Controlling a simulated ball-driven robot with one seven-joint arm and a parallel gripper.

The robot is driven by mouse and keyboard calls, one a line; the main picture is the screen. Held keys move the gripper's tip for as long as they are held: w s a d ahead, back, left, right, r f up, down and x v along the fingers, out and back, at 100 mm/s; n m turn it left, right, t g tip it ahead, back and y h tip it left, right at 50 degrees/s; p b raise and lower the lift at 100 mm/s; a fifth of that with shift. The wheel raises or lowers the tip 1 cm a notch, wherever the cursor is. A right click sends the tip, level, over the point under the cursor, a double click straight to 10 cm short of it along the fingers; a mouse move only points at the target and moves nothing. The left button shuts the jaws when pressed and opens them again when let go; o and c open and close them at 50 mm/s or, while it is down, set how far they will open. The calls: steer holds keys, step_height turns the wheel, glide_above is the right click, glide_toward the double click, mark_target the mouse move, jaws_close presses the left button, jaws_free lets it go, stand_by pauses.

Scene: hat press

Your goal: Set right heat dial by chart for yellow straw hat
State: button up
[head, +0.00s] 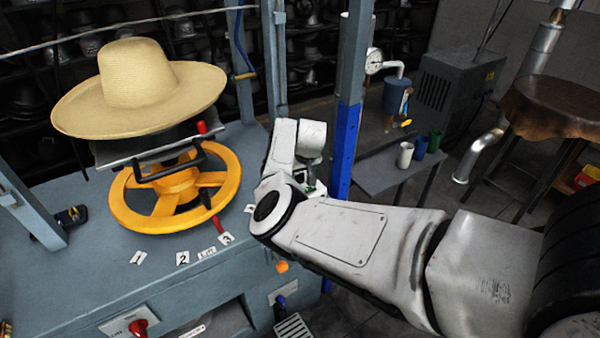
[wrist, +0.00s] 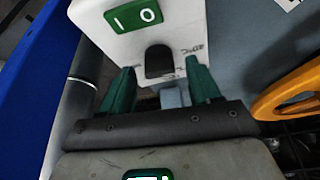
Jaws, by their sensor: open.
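The yellow straw hat (head: 137,85) sits on top of the press, above a yellow handwheel (head: 222,183). In the wrist view, a white box (wrist: 183,38) carries a green plate (wrist: 133,15) marked I and O. A black knob (wrist: 159,62) with small marks around it is on the box; I cannot tell its setting. My gripper (wrist: 159,72) has two green fingers, open and empty, one on each side below the knob. I cannot tell whether they touch the box. In the head view my arm mostly hides the gripper. I cannot make out a chart.
Number tags (head: 182,258) lie along the bench (head: 75,285). A red knob (head: 138,327) is on its front. A blue post (head: 346,150) stands close beside my arm, and shows at the left in the wrist view (wrist: 38,85). Cups (head: 405,154) stand on a side table.

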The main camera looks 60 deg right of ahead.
steer(key=shift+w+f, duration=0.1)
steer(key=shift+f, duration=0.05)
steer(key=shift+c, duration=0.4)
steer(key=c, duration=1)
steer(key=shift+o, duration=0.2)
